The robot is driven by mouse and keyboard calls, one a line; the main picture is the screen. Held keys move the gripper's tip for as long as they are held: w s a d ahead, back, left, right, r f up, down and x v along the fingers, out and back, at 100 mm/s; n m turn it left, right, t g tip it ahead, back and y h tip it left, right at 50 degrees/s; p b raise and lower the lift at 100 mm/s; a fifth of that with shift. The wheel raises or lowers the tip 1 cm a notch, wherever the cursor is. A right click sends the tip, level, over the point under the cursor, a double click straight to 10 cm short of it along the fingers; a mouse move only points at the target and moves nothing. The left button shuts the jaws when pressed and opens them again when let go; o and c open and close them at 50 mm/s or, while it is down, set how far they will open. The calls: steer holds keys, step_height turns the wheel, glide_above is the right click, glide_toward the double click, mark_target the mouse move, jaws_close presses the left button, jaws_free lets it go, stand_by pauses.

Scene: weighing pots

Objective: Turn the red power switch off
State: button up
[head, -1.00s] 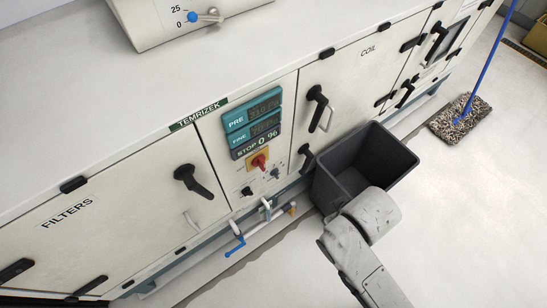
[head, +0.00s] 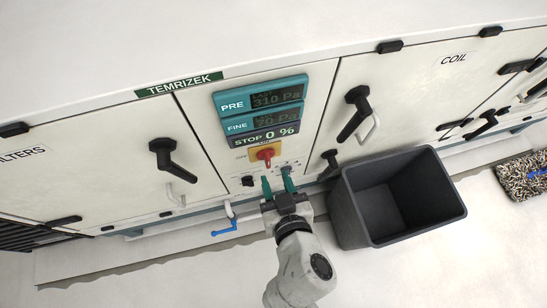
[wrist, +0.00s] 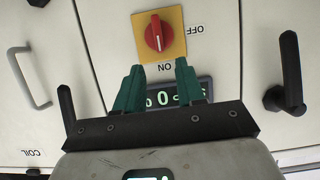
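The red power switch (head: 265,154) is a rotary knob on a yellow plate, below the teal displays on the cabinet panel. In the wrist view the knob (wrist: 158,34) sits on its yellow plate, upside down; its white line is upright, in line with the ON label (wrist: 165,68), and the OFF label (wrist: 194,29) is to the right. My gripper (head: 277,184) has teal fingers held apart, empty, just below the switch in the head view. In the wrist view the gripper (wrist: 160,67) fingertips lie just below the plate, not around the knob.
A dark grey bin (head: 345,212) stands right of my arm. Black door handles (head: 172,165) stick out at both sides of the panel. A blue-handled valve (head: 226,229) is low at left. A mop head (head: 522,177) lies at far right.

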mark_target(269, 161)
steer(key=x, duration=0.7)
steer(key=shift+w, duration=0.1)
jaws_close()
stand_by(0.3)
